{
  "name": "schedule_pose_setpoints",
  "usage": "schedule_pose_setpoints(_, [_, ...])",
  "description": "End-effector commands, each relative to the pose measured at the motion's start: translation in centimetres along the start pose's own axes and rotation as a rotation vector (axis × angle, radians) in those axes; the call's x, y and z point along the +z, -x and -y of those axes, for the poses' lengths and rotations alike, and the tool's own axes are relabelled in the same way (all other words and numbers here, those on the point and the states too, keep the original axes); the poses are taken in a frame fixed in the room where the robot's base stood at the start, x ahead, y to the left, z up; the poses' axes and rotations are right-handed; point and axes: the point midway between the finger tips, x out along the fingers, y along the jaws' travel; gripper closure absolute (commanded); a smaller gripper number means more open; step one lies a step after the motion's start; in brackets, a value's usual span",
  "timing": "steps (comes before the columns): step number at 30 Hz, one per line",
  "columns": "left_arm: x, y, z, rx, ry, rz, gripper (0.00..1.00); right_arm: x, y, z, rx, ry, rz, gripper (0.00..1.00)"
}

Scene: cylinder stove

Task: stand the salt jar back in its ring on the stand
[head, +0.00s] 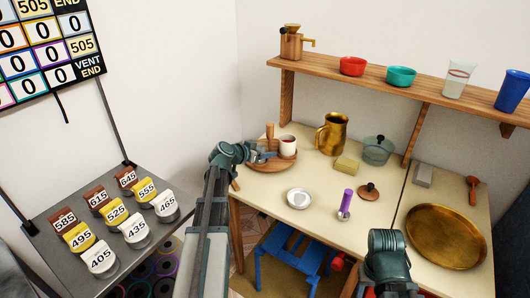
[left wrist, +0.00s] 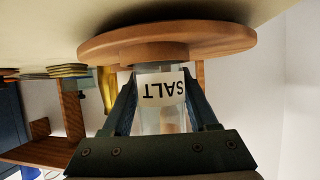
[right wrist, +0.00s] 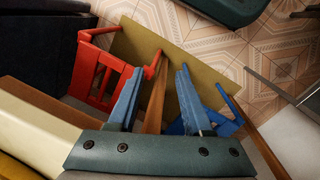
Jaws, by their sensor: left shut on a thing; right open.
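The salt jar (left wrist: 162,92), clear with a white SALT label, appears upside down in the left wrist view. It also shows in the head view (head: 288,146), over the right part of the round wooden stand (head: 258,166). My left gripper (left wrist: 160,76) is shut on the jar's sides and reaches in from the left in the head view (head: 272,155). The jar's base meets the wooden ring (left wrist: 150,54) on the stand (left wrist: 230,38); how deep it sits I cannot tell. My right gripper (right wrist: 157,85) is open and empty, away from the stand.
The stand's wooden post (head: 269,131) rises beside the jar. A blue stool (head: 290,262) is below.

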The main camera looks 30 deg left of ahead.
Motion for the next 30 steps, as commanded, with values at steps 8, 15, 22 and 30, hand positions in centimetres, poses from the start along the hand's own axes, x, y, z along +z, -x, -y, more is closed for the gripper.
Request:
schedule_pose_setpoints(8, [0.0, 0.0, 0.0, 0.0, 0.0, 0.0, 0.11, 0.0, 0.0, 0.0, 0.0, 0.0, 0.0, 0.5])
schedule_pose_setpoints(15, [-0.3, 0.1, 0.0, 0.0, 0.0, 0.0, 0.11, 0.0, 0.3, 0.0, 0.0, 0.0, 0.0, 0.5])
schedule_pose_setpoints(22, [-1.4, 2.8, -0.1, -0.003, 0.002, 0.0, 0.11, 0.1, 2.5, -0.2, 0.0, 0.0, 0.0, 0.5])
schedule_pose_setpoints(30, [-1.4, 8.7, -0.2, -0.003, 0.001, 0.0, 0.11, 0.3, 4.9, -0.5, 0.0, 0.0, 0.0, 0.5])
